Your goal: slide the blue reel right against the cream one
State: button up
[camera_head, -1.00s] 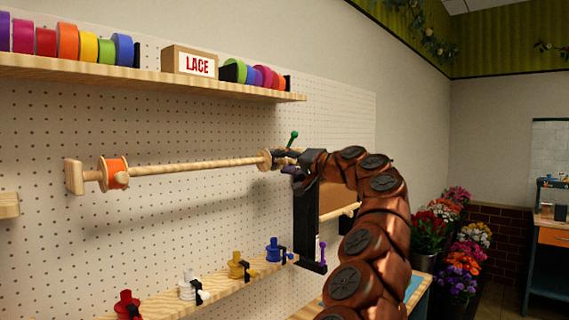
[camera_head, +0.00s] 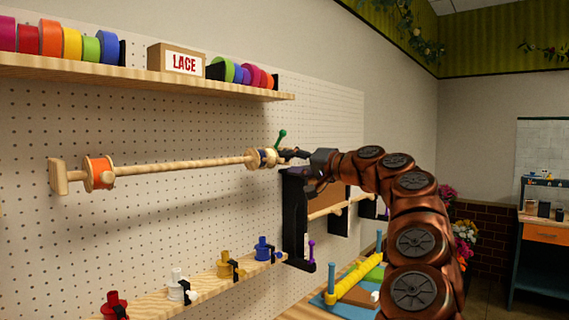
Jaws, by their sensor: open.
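A wooden rod (camera_head: 185,165) runs along the pegboard. Near its right end sit pale, cream-looking reel flanges (camera_head: 254,159) with a dark bluish band (camera_head: 266,157) close beside them. These parts are small, and I cannot tell whether a blue reel touches a cream one or a gap lies between. My gripper (camera_head: 284,155) is open at the right end of the rod, just right of the bluish band. Its dark fingers point left toward the reels and are partly hard to make out. I cannot tell whether they touch anything.
An orange reel (camera_head: 99,172) sits at the rod's left end. A green-knobbed peg (camera_head: 281,138) stands above the right end, and a black bracket (camera_head: 296,220) hangs below.

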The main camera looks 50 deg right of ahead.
jog(key=shift+s+d, duration=0.15)
jog(key=shift+s, duration=2.4)
jog(key=w+a+f+n+g+y, duration=0.1)
jog(key=a+f+n+g+y, duration=0.15)
jog(key=a, duration=0.75)
jog(key=w+a+f+n+g+y, duration=0.1)
jog(key=w+a+n+g, duration=0.15)
jog(key=a, duration=0.75)
jog(key=w+a+f+n+g+y, duration=0.1)
jog(key=a+f+n+g+y, duration=0.15)
jog(key=a, duration=0.85)
jog(key=s+a+f+n+g+h, duration=0.1)
jog(key=s+a+f+n+g, duration=0.2)
jog(key=a+f, duration=0.6)
jog(key=s+a+f+g+h, duration=0.2)
jog(key=s+a+f, duration=0.1)
jog(key=s+f, duration=0.4)
jog(key=s+a+f+g+h, duration=0.1)
jog(key=s+a+f+g, duration=0.3)
jog(key=f, duration=0.6)
jog(key=s+d+f+g+h, duration=0.1)
jog(key=s+d+f, duration=0.1)
jog(key=s+f, duration=0.4)
jog(key=s+d+f+g+h, duration=0.2)
jog(key=s+d+f, duration=0.1)
jog(key=s+f, duration=0.4)
jog(key=s, duration=0.3)
jog(key=shift+s+d, duration=0.15)
jog(key=shift+s, duration=0.05)
